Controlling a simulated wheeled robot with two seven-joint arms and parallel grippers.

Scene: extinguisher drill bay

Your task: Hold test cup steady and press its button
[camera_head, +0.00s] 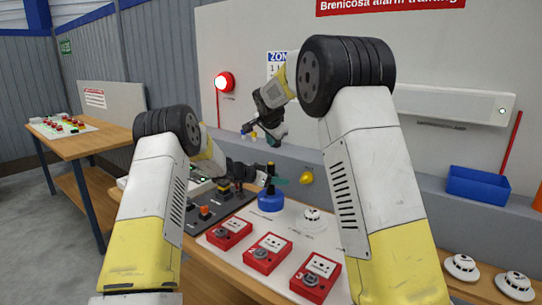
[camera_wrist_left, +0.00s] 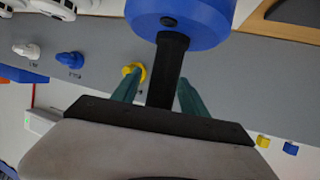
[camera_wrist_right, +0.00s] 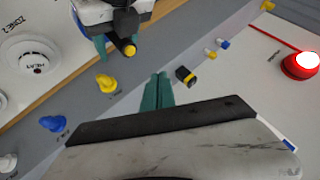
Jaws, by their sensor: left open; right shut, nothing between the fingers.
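The test cup, blue with a dark handle, shows near the middle of the head view (camera_head: 271,202) and at the top of the left wrist view (camera_wrist_left: 190,14). My left gripper (camera_head: 271,174) is open, its green fingers on either side of the handle (camera_wrist_left: 168,70). The right wrist view shows the handle's dark end with a yellow tip (camera_wrist_right: 129,49), which looks like the button. My right gripper (camera_head: 275,139) is shut and empty, above the left one and apart from the cup. Whether the cup rests on the panel is unclear.
Red call-point boxes (camera_head: 268,253) stand on the white panel in front, beside a white detector (camera_head: 313,219). A dark panel with switches (camera_head: 206,212) lies left. A yellow knob (camera_head: 307,176) is on the grey ledge behind. A blue bin (camera_head: 478,185) stands right.

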